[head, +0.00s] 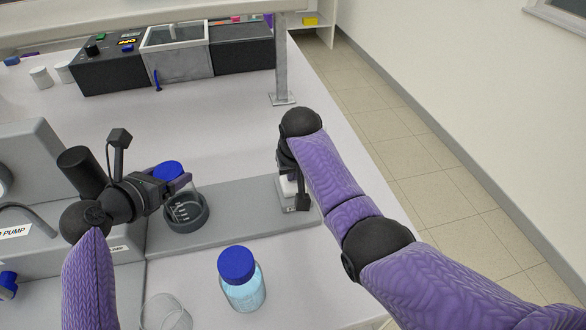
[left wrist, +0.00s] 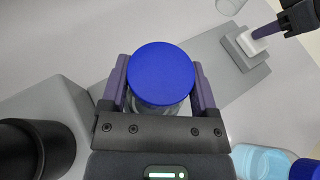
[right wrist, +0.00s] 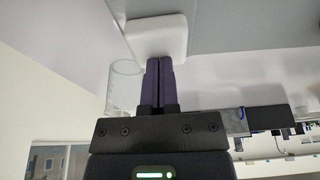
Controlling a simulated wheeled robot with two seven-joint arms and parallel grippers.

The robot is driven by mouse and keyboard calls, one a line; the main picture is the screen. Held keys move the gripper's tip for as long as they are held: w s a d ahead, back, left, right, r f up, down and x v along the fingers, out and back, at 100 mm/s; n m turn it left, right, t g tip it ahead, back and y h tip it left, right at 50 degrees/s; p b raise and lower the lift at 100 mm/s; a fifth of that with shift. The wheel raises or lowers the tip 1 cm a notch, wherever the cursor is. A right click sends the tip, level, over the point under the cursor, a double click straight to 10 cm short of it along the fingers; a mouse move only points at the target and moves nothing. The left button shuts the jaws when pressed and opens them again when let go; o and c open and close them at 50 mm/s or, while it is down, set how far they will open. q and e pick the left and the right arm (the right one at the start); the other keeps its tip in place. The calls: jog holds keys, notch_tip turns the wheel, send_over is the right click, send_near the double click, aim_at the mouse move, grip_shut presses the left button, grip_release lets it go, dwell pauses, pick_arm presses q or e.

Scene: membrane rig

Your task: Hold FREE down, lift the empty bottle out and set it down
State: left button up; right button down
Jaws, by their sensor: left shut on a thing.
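The empty clear bottle with a blue cap (head: 168,171) stands upright at the dark round holder (head: 187,222) on the grey base. Its lower part shows inside the holder's rim; I cannot tell whether it rests on the bottom. My left gripper (head: 180,183) is shut around the bottle just below the cap; the cap fills the middle of the left wrist view (left wrist: 161,73). My right gripper (right wrist: 159,62) is shut and empty, fingertips pointing at and seemingly touching a white pad (right wrist: 157,37), apparently FREE. Its label is hidden, and my right arm covers most of it in the head view.
A blue-capped bottle of light blue liquid (head: 242,284) stands on the bench in front of the base. A clear beaker (head: 166,312) is left of it. A metal post (head: 281,75) rises behind my right gripper. Bare bench lies behind the grey base.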

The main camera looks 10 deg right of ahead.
jog(key=shift+f, duration=0.55)
jog(key=shift+s+f, duration=0.15)
jog(key=shift+f, duration=0.05)
dwell(0.3)
pick_arm(q)
jog(key=shift+r, duration=0.15)
jog(key=shift+r, duration=2.9)
pick_arm(e)
jog(key=shift+f, duration=0.1)
jog(key=shift+r, duration=3.7)
